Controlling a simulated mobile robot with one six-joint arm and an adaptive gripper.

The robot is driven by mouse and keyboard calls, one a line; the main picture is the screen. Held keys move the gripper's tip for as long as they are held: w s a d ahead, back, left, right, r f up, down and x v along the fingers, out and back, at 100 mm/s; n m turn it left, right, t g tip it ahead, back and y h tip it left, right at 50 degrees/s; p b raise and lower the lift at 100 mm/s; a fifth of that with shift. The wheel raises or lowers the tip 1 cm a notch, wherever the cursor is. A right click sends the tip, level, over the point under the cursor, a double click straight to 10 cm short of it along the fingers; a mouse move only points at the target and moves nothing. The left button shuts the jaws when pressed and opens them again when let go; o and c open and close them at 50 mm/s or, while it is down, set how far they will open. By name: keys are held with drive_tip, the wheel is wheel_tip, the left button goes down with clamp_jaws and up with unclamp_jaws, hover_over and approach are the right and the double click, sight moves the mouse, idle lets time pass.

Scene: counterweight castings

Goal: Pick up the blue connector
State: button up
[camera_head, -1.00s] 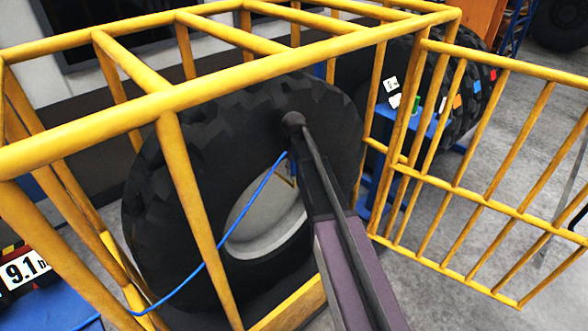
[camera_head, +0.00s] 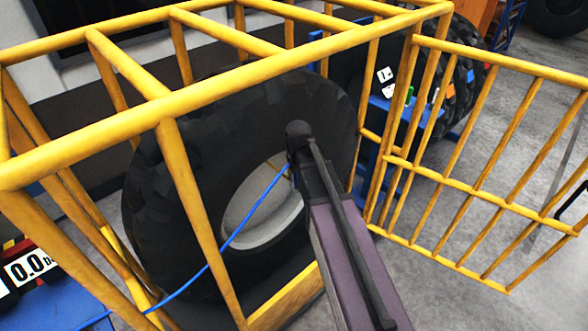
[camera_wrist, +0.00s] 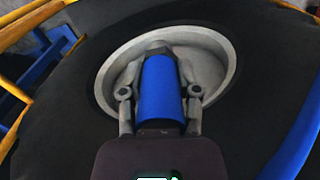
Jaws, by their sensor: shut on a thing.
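The blue connector (camera_wrist: 160,90) is a blue cylinder with a dark tip in the middle of the wrist view. My gripper (camera_wrist: 159,95) is shut on it, one finger on each side. The connector's dark end points towards the pale wheel rim (camera_wrist: 215,60). In the head view my arm hides the gripper and the connector. A blue hose (camera_head: 235,237) runs from the front of my arm down and left, out through the yellow cage.
A large black tyre (camera_head: 165,200) stands upright inside the yellow cage (camera_head: 195,210). The barred cage door (camera_head: 480,195) stands open at right. A gauge display (camera_head: 32,268) reading 0.0 sits at lower left. Small items stand on a blue stand (camera_head: 425,110) behind.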

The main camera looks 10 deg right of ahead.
drive_tip(key=shift+s+r, duration=0.1)
drive_tip(key=shift+s, duration=1.2)
drive_tip(key=shift+f+b, duration=0.3)
drive_tip(key=shift+f, duration=0.1)
drive_tip(key=shift+d, duration=0.15)
